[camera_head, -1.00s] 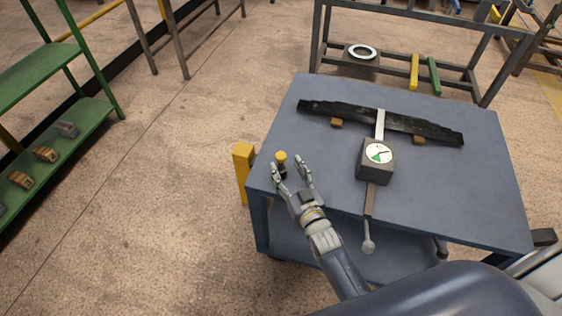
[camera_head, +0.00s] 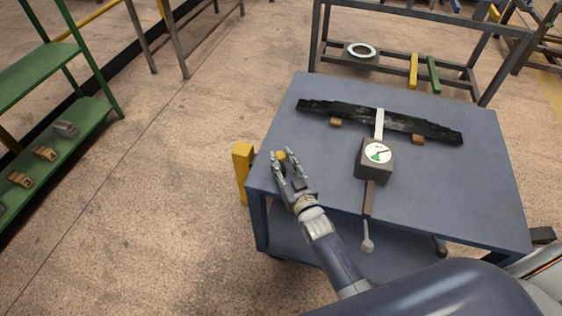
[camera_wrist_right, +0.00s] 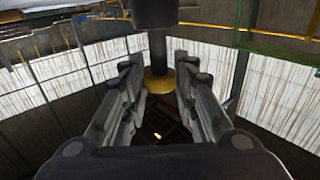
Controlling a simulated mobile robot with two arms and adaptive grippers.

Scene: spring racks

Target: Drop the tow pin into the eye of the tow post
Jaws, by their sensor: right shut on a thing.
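The tow pin (camera_head: 281,156) shows a small yellow top between the fingertips of my right gripper (camera_head: 282,160). This gripper is shut on it over the left corner of the blue cart. In the right wrist view a dark shaft with a yellow collar (camera_wrist_right: 158,82) stands between the two fingers (camera_wrist_right: 158,90). The lower part of the pin is hidden by the fingers in the head view. A yellow post (camera_head: 243,174), likely the tow post, stands just left of the cart, apart from the gripper. I cannot make out its eye. My left gripper is not in view.
The blue cart top (camera_head: 455,190) carries a black leaf spring (camera_head: 430,128) on wooden blocks and a dial gauge tool (camera_head: 376,160). A green shelf (camera_head: 75,130) stands at left and a grey rack (camera_head: 400,70) behind. The floor between shelf and cart is clear.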

